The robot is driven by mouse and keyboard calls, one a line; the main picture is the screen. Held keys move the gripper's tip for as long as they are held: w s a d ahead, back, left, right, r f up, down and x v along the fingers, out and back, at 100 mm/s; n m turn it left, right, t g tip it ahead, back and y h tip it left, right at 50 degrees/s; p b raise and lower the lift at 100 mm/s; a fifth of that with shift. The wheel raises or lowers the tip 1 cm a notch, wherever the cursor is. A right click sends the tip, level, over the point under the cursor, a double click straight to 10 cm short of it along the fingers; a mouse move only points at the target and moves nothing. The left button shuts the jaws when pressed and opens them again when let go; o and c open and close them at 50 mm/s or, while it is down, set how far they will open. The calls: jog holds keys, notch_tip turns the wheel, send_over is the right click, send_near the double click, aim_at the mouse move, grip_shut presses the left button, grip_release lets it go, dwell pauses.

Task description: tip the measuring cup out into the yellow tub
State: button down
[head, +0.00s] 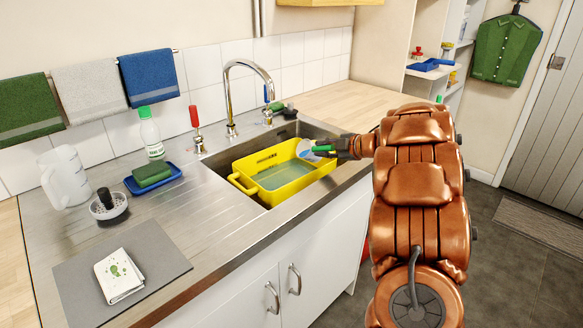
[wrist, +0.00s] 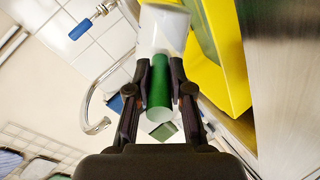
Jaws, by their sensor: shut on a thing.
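The yellow tub (head: 240,178) sits in the sink and holds greyish-green liquid; it also shows at the right of the wrist view (wrist: 207,78). My gripper (head: 340,148) is at the tub's right end, above its rim. It is shut on the green handle of the measuring cup (head: 305,149). In the wrist view the green handle lies between the two fingers of my gripper (wrist: 160,85), with the pale cup (wrist: 163,28) beyond. The cup is over the tub's right part. I cannot tell what is inside the cup or exactly how far it is tilted.
The tap (head: 232,100) arches behind the tub. Left on the drainer are a white jug (head: 65,178), a soap bottle (head: 151,135), a green sponge (head: 152,172) on a blue tray and a brush in a dish (head: 108,208). A folded cloth (head: 118,276) lies on a grey mat in front.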

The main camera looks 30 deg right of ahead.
aim_at(313, 145)
jog(key=shift+a+r+n+g+h+b, duration=0.15)
jog(key=shift+a+r+n+h+b, duration=0.3)
jog(key=shift+b, duration=1.55)
jog(key=shift+a+r+n+g+h+b, duration=0.2)
jog(key=shift+a+n+h+b, duration=0.4)
jog(key=shift+b, duration=1.35)
jog(key=shift+a+r+n+h+b, duration=0.25)
jog(key=shift+a+n+h, duration=0.15)
jog(key=shift+a, duration=0.1)
jog(key=shift+a+r+n+h+b, duration=0.1)
jog(key=shift+a+n+h+b, duration=0.15)
jog(key=shift+a+n, duration=0.15)
jog(key=shift+w+a+r+n+h, duration=0.1)
jog(key=shift+a+n+h, duration=0.15)
jog(key=shift+a+h, duration=0.15)
jog(key=d+y, duration=0.1)
jog(key=d+m+p, duration=0.1)
jog(key=shift+d+f+m+y, duration=0.2)
jog(key=shift+d+m+y, duration=0.1)
jog(key=shift+d+y, duration=0.1)
jog(key=shift+d+r+p, duration=0.1)
jog(key=shift+d+p, duration=0.1)
jog(key=shift+p, duration=0.75)
jog(key=shift+d+m+y+p, duration=0.1)
jog(key=shift+m+y+p, duration=0.25)
jog(key=shift+p, duration=0.25)
jog(key=shift+f, duration=0.4)
jog(key=shift+d, duration=0.1)
